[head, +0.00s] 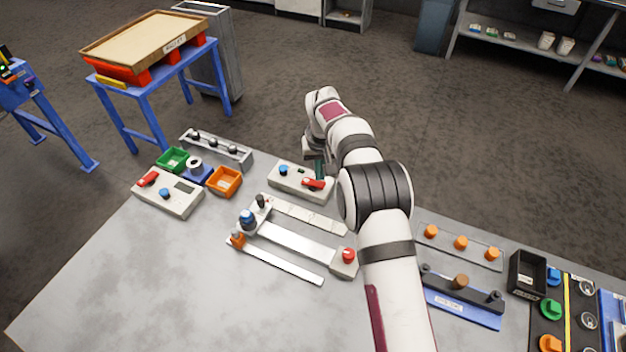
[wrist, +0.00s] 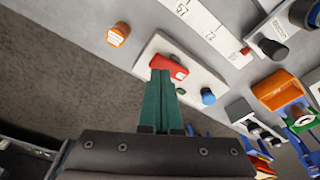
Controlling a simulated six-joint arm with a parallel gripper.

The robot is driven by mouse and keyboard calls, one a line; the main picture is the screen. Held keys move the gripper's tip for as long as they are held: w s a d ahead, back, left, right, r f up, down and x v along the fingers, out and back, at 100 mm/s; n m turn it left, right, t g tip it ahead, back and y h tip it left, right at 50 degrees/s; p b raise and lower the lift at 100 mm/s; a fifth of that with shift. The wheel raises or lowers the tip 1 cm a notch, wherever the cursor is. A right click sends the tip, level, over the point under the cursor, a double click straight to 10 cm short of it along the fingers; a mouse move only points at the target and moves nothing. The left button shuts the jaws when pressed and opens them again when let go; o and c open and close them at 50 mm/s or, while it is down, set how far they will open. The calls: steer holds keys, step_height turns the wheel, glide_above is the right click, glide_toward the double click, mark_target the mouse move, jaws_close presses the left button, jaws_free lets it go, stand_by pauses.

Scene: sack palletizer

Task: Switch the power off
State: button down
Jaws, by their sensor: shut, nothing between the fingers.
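A white control box (head: 295,190) stands at the far edge of the table, with a red switch (head: 314,184) and a blue button (head: 283,170) on top. In the wrist view the same box (wrist: 150,52) shows the red switch (wrist: 172,67), the blue button (wrist: 208,96) and a small dark green spot (wrist: 181,91). My gripper (wrist: 160,76) is shut and empty, its teal fingers pointing at the red switch. The fingertips overlap the switch's near edge; I cannot tell whether they touch. In the head view my gripper (head: 319,172) is just above the box, partly hidden by my arm.
A second white box (head: 180,205) with a red switch and blue knob stands at the left. Green (head: 172,160) and orange (head: 224,182) bins sit between them. A slide rail with a red knob (head: 348,255) lies nearer. The table's front left is clear.

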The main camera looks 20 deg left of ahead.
mark_target(320, 184)
steer(key=shift+f, duration=1)
stand_by(0.5)
steer(key=shift+r, duration=3.55)
